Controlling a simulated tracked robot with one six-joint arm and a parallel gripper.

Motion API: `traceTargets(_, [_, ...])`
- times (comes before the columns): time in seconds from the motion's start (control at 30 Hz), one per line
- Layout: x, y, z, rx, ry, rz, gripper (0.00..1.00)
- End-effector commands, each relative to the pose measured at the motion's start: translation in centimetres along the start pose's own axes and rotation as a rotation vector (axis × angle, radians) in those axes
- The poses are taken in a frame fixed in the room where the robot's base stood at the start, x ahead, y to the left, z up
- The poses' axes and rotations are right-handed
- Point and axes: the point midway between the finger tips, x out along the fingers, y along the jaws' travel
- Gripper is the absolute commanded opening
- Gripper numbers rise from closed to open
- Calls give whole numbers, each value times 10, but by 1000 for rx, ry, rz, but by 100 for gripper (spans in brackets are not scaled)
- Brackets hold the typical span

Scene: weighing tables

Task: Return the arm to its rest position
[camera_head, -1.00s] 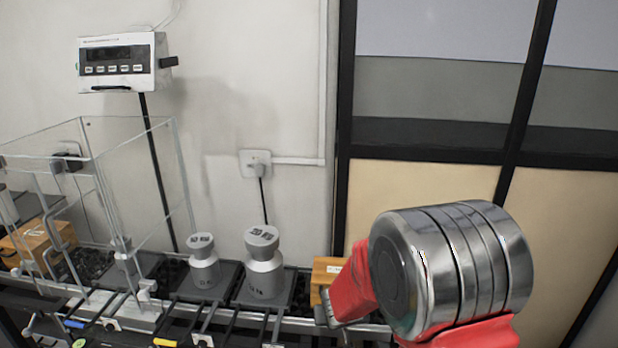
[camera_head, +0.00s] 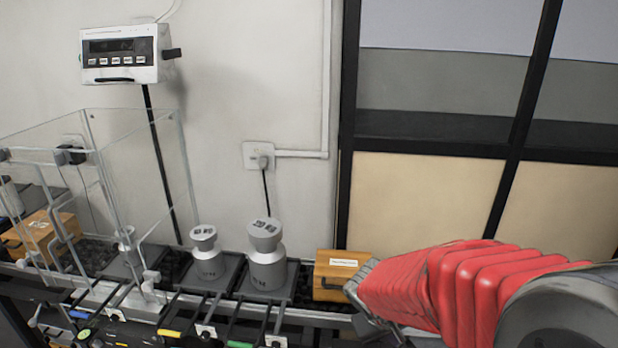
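My arm, with red links and a grey joint, reaches in from the lower right of the head view. My gripper (camera_head: 372,300) is at the left end of the red part, low in the picture, in front of the right side of a wooden box. Its fingers are small and partly cut off by the angle, so I cannot tell whether they are open or shut. Nothing is clearly seen held in it.
Two grey weights, a smaller one (camera_head: 207,256) and a larger one (camera_head: 266,258), stand on dark plates. The wooden box (camera_head: 333,268) is right of them. A clear glass case (camera_head: 135,170) stands left, below a wall display (camera_head: 120,55).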

Motion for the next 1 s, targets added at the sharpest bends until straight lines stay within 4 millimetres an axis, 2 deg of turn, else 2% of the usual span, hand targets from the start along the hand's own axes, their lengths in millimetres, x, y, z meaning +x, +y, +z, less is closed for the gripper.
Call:
traceTargets(0.2, [-38,4,32,14,-29,-69,0])
traceTargets(0.5, [-85,-3,69,47,-20,-187,0])
traceTargets(0.8, [-130,-11,93,119,46,-299,0])
traceTargets(1.0, [-158,-12,102,199,121,-348,0])
